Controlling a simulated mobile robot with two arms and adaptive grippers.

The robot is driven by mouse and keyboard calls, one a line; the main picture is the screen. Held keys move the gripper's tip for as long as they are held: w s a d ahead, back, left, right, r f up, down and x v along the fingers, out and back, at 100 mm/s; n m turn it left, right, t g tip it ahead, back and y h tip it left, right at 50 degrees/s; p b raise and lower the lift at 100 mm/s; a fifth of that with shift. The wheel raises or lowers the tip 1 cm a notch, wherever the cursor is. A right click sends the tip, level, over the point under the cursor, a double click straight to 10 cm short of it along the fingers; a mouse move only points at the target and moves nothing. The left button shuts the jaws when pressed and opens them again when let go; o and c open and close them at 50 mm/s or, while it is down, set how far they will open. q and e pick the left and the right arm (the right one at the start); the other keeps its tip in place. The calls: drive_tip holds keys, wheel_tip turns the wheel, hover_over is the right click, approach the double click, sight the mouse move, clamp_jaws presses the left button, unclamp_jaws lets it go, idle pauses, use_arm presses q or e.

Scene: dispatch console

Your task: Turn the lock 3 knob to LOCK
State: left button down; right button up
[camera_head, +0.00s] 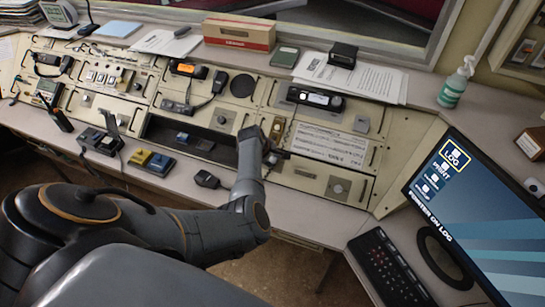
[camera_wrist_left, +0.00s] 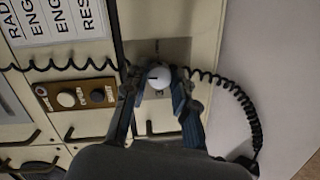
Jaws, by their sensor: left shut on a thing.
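A round pale knob (camera_wrist_left: 158,77) with a short dark mark on its face sits on a metal plate in the left wrist view. I cannot read its lock number or position lettering. My left gripper (camera_wrist_left: 156,92) is shut on this knob, with one blue-padded finger on each side of it. In the head view my left gripper (camera_head: 277,158) is low on the console's sloped front, below the small brown two-button panel (camera_head: 277,129). The knob is hidden there behind the gripper. My right gripper is not in view.
A black coiled cord (camera_wrist_left: 240,98) loops close beside the knob. The brown button panel (camera_wrist_left: 75,97) is to its left. Another panel knob (camera_head: 339,187) sits right of the gripper. A monitor (camera_head: 500,230) and keyboard (camera_head: 390,268) stand at the right. A handset (camera_head: 207,179) lies left of the gripper.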

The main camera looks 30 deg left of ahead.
use_arm(q)
drive_tip(key=shift+n, duration=0.7)
drive_tip(key=c, duration=1.1)
unclamp_jaws()
drive_tip(key=shift+o, duration=0.2)
drive_tip(key=v, duration=1.2)
drive_tip(key=shift+s, duration=0.2)
drive_tip(key=shift+a+f, duration=0.1)
